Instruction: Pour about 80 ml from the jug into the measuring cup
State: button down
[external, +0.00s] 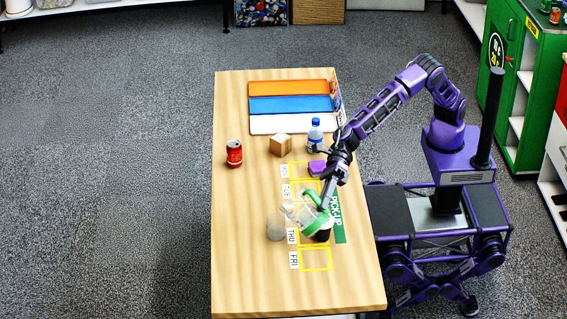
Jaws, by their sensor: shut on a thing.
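My gripper (323,204) is shut on the jug, over the front half of the table. The jug (298,212) is clear with green parts and looks tilted, its clear end to the left. A greyish, see-through vessel (276,228), which looks like the measuring cup, stands on the table just left of and below the jug. The jug's clear end is at or over the cup's upper right side. Whether they touch, and any liquid or its level, cannot be made out.
A small black item (322,234) is close below the jug. A purple block (317,168), a blue-capped bottle (315,133), a wooden cube (281,145) and a red can (234,153) stand farther back. Coloured trays (290,104) lie at the back. The table's front (260,290) is clear.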

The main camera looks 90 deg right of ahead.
jog(key=shift+w+d+r+m+g+y+p, duration=0.2)
jog(key=shift+w+d+m, duration=0.1)
jog(key=shift+m, duration=0.1)
jog(key=shift+w+d+r+m+g+y+p, duration=0.1)
jog(key=shift+w+d+m+y+p, duration=0.1)
jog(key=shift+w+m, duration=0.15)
dwell(2.8)
jog(key=shift+s, duration=0.1)
jog(key=shift+s+a+f+n+t+h+b, duration=0.15)
jog(key=shift+s+a+f+n+t+h, duration=0.1)
jog(key=shift+s+a+n+h, duration=0.35)
jog(key=shift+s+a+f+n+t+h+b, duration=0.2)
jog(key=shift+s+a+n+t+h, duration=0.15)
jog(key=shift+s+n, duration=0.35)
jog(key=shift+s+a+f+n+t+h+b, duration=0.1)
jog(key=shift+s+a+f+n+t+h, duration=0.3)
jog(key=shift+n, duration=0.45)
jog(key=shift+s+a+r, duration=0.1)
jog(key=shift+a+r, duration=0.05)
jog(key=shift+a, duration=0.05)
jog(key=shift+s+a+f+n+t+h, duration=0.3)
jog(key=shift+s+a+f+n+t, duration=0.15)
jog(key=shift+f+n, duration=0.2)
jog(key=shift+s+a+f+n+t+h, duration=0.2)
jog(key=shift+s+a+f+n+h, duration=0.2)
jog(key=shift+s+f+n, duration=0.25)
jog(key=shift+s+a+f+n+t+h, duration=0.25)
jog(key=shift+s+a+f+n+t, duration=0.15)
jog(key=shift+f+n, duration=0.25)
